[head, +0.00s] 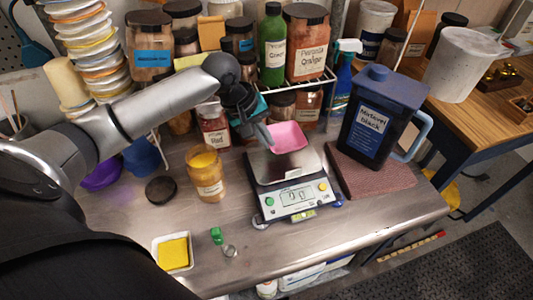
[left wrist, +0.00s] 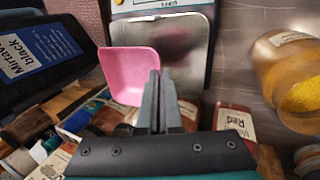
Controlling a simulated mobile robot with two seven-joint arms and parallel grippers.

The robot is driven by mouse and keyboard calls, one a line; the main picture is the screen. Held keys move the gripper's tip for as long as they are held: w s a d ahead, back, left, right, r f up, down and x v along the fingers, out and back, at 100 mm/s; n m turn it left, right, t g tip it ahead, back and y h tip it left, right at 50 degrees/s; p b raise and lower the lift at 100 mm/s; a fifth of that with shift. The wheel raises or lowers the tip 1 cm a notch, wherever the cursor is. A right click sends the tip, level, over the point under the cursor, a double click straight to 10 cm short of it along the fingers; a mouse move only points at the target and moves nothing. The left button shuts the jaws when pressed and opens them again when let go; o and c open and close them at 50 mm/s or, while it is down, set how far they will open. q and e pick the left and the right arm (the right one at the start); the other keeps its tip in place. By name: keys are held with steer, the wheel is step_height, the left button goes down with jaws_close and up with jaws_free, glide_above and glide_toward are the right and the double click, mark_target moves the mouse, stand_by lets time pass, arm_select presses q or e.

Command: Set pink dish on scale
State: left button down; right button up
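The pink dish (head: 287,137) is a small square dish over the back part of the scale's metal pan. My left gripper (head: 266,138) comes down at its left edge. In the left wrist view the two fingers (left wrist: 160,85) are close together at the wall of the pink dish (left wrist: 128,72), pinching it. The scale (head: 292,195) has a silver pan and a front display that seems to read zero; its pan also shows in the left wrist view (left wrist: 190,30). I cannot tell whether the dish touches the pan. My right gripper is out of view.
A dark blue jug (head: 378,115) stands on a reddish mat (head: 370,178) right of the scale. An open yellow-powder jar (head: 206,175) stands left. A wire rack (head: 300,85) with jars is behind. A yellow sponge dish (head: 173,252) lies at the front left.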

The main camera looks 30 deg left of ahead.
mark_target(272, 161)
arm_select(q)
step_height(272, 161, down, 5)
steer(key=shift+f+b, duration=0.1)
steer(key=shift+b, duration=0.3)
steer(key=c, duration=1.6)
jaws_free()
steer(key=c, duration=1.1)
jaws_free()
steer(key=p+v, duration=0.2)
steer(key=v, duration=1)
